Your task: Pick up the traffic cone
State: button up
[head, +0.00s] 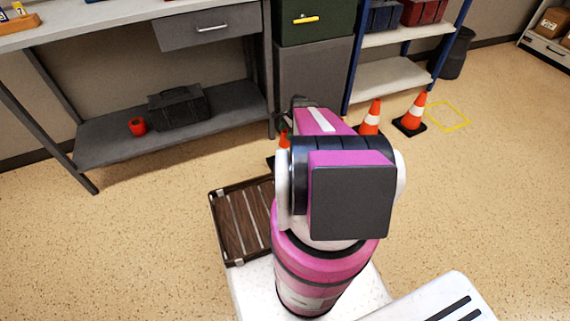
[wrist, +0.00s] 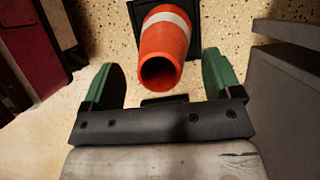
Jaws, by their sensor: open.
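An orange traffic cone (wrist: 166,44) with a white band shows in the wrist view, its dark hollow top facing my gripper and its black square base beyond. My gripper (wrist: 162,78) is open, with one green finger on each side of the cone's top; contact is not visible. In the head view, two cones stand on the floor at the right, one (head: 370,117) partly behind my arm and one (head: 412,113) beside it. A third cone (head: 284,139) is mostly hidden by my arm. I cannot tell for certain which one the wrist view shows.
A grey workbench (head: 110,22) with a lower shelf (head: 190,132) stands at left, holding a black bag (head: 180,107) and red tape roll (head: 138,126). A grey cabinet (head: 312,75) and blue-framed shelving (head: 395,75) stand behind the cones. Floor at right is open around a yellow marked square (head: 447,116).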

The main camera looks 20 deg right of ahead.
jog(key=shift+x, duration=0.95)
grip_shut()
jog(key=shift+r, duration=0.1)
